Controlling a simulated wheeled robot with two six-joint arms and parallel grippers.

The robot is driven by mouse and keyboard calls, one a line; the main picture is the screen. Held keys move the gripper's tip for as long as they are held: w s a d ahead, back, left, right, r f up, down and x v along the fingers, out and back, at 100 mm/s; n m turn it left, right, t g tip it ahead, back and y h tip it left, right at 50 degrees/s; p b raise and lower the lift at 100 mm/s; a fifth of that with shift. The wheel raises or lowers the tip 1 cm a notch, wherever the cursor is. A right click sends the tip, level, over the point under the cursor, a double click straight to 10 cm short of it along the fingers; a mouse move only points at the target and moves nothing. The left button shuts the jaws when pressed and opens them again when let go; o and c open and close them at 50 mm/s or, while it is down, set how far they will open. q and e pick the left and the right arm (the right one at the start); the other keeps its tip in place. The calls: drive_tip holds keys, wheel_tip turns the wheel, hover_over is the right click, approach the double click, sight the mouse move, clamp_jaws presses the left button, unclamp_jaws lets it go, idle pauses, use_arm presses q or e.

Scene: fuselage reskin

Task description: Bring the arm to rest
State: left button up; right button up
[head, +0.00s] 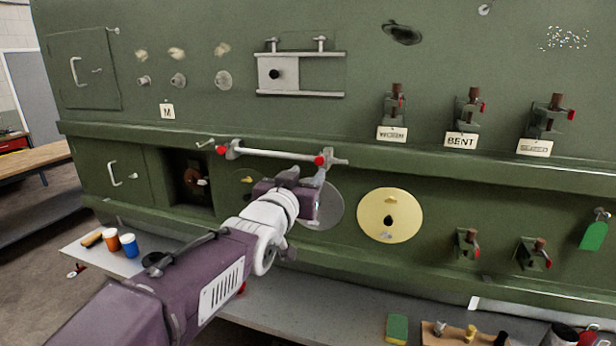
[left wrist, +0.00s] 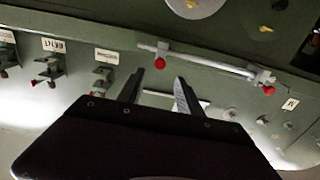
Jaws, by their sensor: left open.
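My left arm (head: 215,270) reaches from the lower left toward the green panelled wall (head: 370,130). Its gripper (head: 308,174) is in front of the lower panel, just below a white bar with red knobs (head: 270,153). In the left wrist view, which looks upside down, the two fingers of this gripper (left wrist: 160,84) stand apart with nothing between them. The white bar (left wrist: 205,60) lies beyond the fingertips there. I cannot tell how far the gripper is from the wall. My right gripper is not in view.
A yellow disc (head: 390,215) is right of the gripper, with a grey disc (head: 328,210) partly behind it. Several clamps, such as the one labelled BENT (head: 468,110), project from the wall. A shelf (head: 290,300) below holds cups (head: 129,246) and a green sponge (head: 397,328).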

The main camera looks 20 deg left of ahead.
use_arm(q)
drive_tip(key=s+f+g, duration=0.3)
drive_tip(key=f+g, duration=0.2)
drive_tip(key=f, duration=1)
drive_tip(key=s+f+g, duration=0.4)
drive_tip(key=f, duration=1)
drive_tip(key=s+f+g, duration=0.4)
drive_tip(key=s+f, duration=0.2)
drive_tip(key=s, duration=0.2)
drive_tip(key=s+f+g, duration=0.3)
drive_tip(key=s+f, duration=0.2)
drive_tip(key=s, duration=0.4)
drive_tip(key=shift+s+f+n+g, duration=0.2)
drive_tip(key=shift+f+n+g, duration=0.1)
drive_tip(key=shift+f+g, duration=0.1)
